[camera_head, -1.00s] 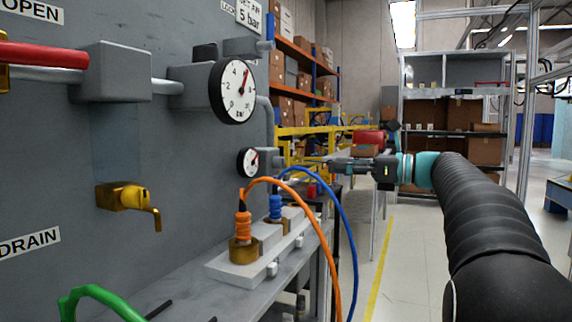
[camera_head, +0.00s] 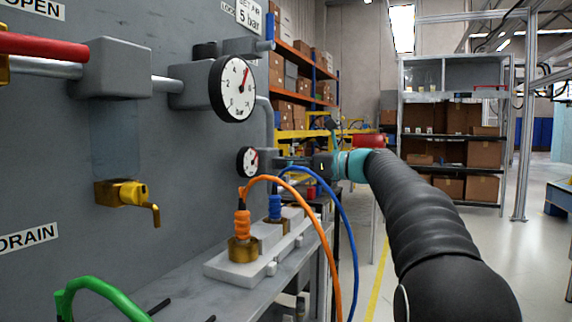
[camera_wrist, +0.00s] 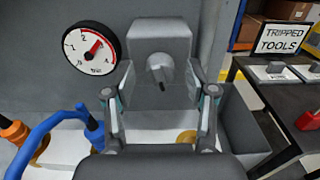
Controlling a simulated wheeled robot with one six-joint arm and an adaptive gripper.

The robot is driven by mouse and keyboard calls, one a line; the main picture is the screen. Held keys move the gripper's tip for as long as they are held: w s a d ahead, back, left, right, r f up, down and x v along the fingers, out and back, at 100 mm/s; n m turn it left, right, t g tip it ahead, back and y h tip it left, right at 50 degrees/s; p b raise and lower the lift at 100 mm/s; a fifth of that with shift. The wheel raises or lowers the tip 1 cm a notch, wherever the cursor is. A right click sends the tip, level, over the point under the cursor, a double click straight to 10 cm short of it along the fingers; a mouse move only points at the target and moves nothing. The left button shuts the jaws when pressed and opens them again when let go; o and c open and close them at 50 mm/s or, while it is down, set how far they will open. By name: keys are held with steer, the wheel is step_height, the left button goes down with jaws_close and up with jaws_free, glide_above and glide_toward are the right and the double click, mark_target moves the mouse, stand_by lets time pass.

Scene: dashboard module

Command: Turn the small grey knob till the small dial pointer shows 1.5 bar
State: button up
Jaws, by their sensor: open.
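The small dial (camera_head: 249,161) is on the grey panel, below the large dial. It also shows in the wrist view (camera_wrist: 92,48), with a white face and a red pointer tilted up and right; I cannot read its exact value. The small grey knob (camera_wrist: 157,62) sticks out of a grey block (camera_wrist: 160,36) to the right of the dial. My gripper (camera_wrist: 160,80) is open, one finger on each side of the knob, with visible gaps. In the head view my gripper (camera_head: 292,161) is beside the small dial, and the knob is hard to make out there.
The large dial (camera_head: 232,88) is above. A blue hose (camera_head: 350,215) and an orange hose (camera_head: 323,240) arch below my gripper from fittings on a white block (camera_head: 235,268).

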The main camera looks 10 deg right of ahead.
jaws_close()
steer(key=shift+n, duration=0.3)
steer(key=shift+a+n+b, duration=0.15)
steer(key=shift+n+b, duration=1.1)
steer(key=shift+n, duration=6.05)
